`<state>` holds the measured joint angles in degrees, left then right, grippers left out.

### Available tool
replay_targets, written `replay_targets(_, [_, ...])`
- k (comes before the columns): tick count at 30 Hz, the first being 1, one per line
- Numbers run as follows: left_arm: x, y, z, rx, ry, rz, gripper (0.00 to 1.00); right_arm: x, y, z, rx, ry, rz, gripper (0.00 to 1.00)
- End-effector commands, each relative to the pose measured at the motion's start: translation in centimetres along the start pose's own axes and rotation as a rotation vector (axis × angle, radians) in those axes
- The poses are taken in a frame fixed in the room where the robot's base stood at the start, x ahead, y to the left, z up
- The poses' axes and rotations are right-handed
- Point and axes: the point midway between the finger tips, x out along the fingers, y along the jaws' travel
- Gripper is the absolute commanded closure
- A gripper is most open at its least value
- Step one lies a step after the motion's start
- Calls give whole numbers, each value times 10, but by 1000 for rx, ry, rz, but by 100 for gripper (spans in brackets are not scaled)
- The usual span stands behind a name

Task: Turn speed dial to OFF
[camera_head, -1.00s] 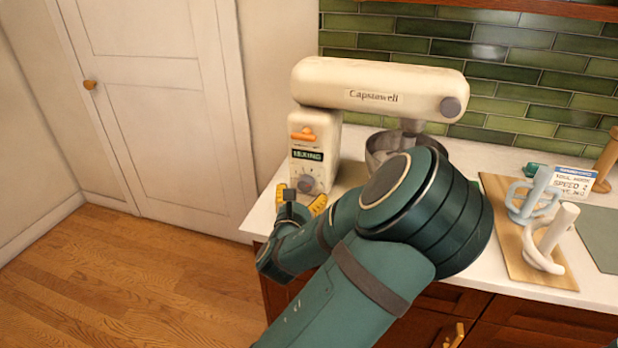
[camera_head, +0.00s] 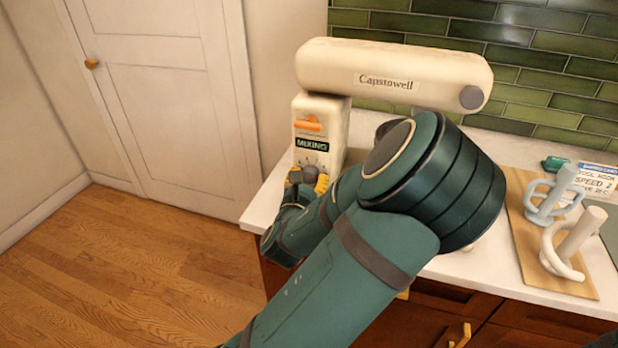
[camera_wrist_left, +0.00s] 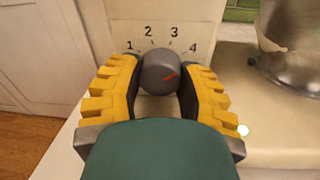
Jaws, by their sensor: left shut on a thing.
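The cream mixer (camera_head: 395,78) stands on the white counter with its head level. Its grey speed dial (camera_wrist_left: 160,71) sits on the front of the column below the numbers 1 to 4. The dial's red pointer mark slants up and right, roughly toward the 4. No OFF mark is visible; my gripper covers the area below the dial. My left gripper (camera_wrist_left: 162,84) is shut on the dial, one yellow finger on each side. In the head view the gripper (camera_head: 309,181) is at the column's lower front. My right gripper is not in view.
A green sign reading MIXING (camera_head: 312,145) and an orange lever (camera_head: 309,123) are above the dial. My left arm hides the bowl in the head view; the wrist view shows a metal bowl (camera_wrist_left: 290,45). A wooden board (camera_head: 530,240) with attachments lies at right.

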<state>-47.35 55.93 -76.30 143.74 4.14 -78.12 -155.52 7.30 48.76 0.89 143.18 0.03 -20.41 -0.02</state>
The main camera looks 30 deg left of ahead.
Motion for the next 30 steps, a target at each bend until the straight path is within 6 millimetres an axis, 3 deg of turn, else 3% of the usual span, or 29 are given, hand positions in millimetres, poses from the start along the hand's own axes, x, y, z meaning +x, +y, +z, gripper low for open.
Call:
replay_targets(14, [0, -1, 1, -59, 5, -3, 98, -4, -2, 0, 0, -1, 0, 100])
replay_targets(30, [1, 0, 3, -497, 40, -9, 98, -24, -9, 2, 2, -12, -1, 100])
